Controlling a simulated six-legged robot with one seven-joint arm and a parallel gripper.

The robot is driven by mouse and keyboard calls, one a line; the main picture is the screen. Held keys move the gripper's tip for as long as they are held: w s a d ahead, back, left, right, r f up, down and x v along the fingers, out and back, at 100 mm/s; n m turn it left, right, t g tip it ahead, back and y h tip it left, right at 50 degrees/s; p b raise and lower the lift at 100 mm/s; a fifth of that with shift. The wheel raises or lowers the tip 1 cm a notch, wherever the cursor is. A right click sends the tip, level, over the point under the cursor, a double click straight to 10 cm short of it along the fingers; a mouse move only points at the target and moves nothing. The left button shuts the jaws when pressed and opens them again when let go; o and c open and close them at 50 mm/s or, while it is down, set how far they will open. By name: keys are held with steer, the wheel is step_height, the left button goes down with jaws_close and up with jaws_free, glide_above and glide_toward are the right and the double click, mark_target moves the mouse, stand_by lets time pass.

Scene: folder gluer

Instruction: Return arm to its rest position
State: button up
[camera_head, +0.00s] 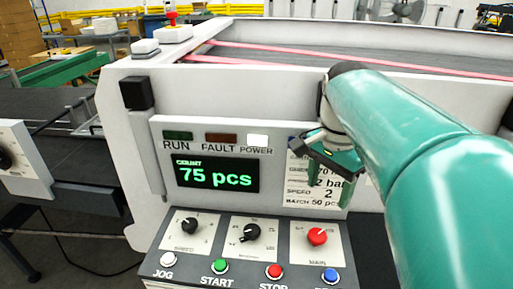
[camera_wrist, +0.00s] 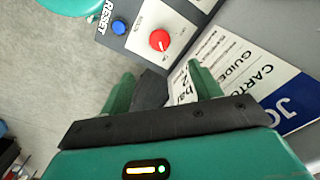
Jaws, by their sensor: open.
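My gripper (camera_head: 335,160) is at the end of my teal arm, in front of the right part of the machine's panel in the head view. In the wrist view its two green fingers (camera_wrist: 163,88) stand apart with nothing between them. The gripper covers part of a job card (camera_head: 300,187) on the panel. The card also shows in the wrist view (camera_wrist: 240,75), close behind the right finger. Whether the fingers touch the panel cannot be told.
The control panel has a display (camera_head: 216,176) reading 75 pcs, a red knob (camera_head: 317,236), black knobs and several buttons, including a blue one (camera_head: 330,275). A lit white POWER lamp (camera_head: 257,140) is above. A conveyor (camera_head: 60,150) stands left. Open floor (camera_wrist: 50,90) shows in the wrist view.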

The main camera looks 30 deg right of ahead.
stand_by(0.4)
steer(key=a+f+n+t, duration=0.2)
steer(key=a+f+n, duration=0.1)
steer(key=a+n, duration=0.5)
steer(key=a+f+n+t, duration=0.3)
steer(key=a+n, duration=0.5)
steer(key=a, duration=0.3)
steer(key=shift+w+f+t, duration=0.3)
steer(key=shift+w+f, duration=0.05)
steer(key=shift+f, duration=0.45)
steer(key=shift+d, duration=0.25)
